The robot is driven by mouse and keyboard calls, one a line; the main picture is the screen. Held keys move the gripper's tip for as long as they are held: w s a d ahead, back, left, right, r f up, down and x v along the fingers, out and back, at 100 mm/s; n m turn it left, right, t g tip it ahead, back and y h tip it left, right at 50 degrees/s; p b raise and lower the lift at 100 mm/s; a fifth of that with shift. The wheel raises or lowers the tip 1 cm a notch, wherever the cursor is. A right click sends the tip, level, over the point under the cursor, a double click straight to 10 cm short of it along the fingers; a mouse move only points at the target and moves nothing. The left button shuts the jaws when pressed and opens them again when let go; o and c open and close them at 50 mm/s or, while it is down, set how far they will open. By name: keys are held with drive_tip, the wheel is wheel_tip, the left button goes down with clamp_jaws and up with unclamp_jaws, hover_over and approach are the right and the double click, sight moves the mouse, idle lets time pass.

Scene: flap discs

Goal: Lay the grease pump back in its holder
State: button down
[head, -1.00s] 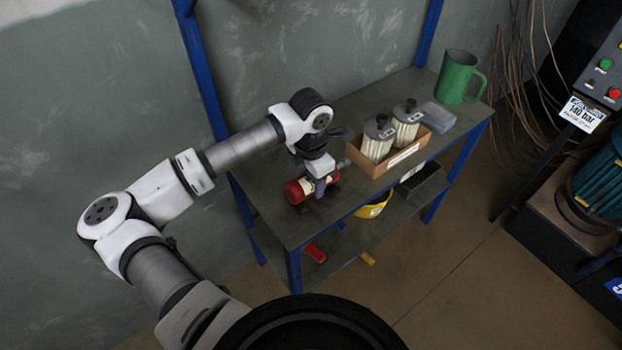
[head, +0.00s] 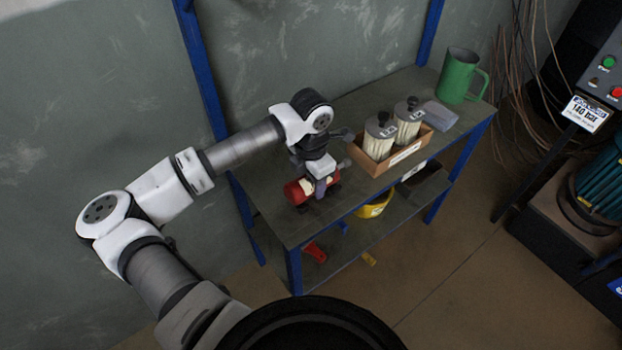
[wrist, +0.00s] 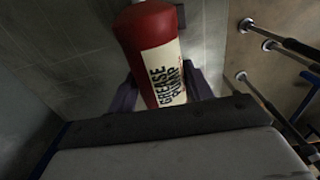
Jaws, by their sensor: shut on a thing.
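The grease pump (head: 298,191) is a red cylinder with a pale label, low over or on the near left part of the bench top in the head view. In the wrist view the grease pump (wrist: 150,42) shows its red body and a label reading "GREASE PUMP". My gripper (head: 319,190) is shut around the pump's body, with a finger on each side of it in the wrist view (wrist: 165,92). Dark supports show by the pump, mostly hidden by it and the gripper; I cannot tell whether the pump rests in them.
A cardboard box (head: 398,160) with two filter cartridges (head: 379,138) stands right of my gripper. A grey block (head: 440,115) and a green jug (head: 459,76) stand farther back. The lower shelf holds a yellow thing (head: 375,206) and a dark bin (head: 424,184). Blue posts (head: 203,70) frame the bench.

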drive_tip(key=shift+f, duration=0.15)
drive_tip(key=c, duration=0.5)
unclamp_jaws()
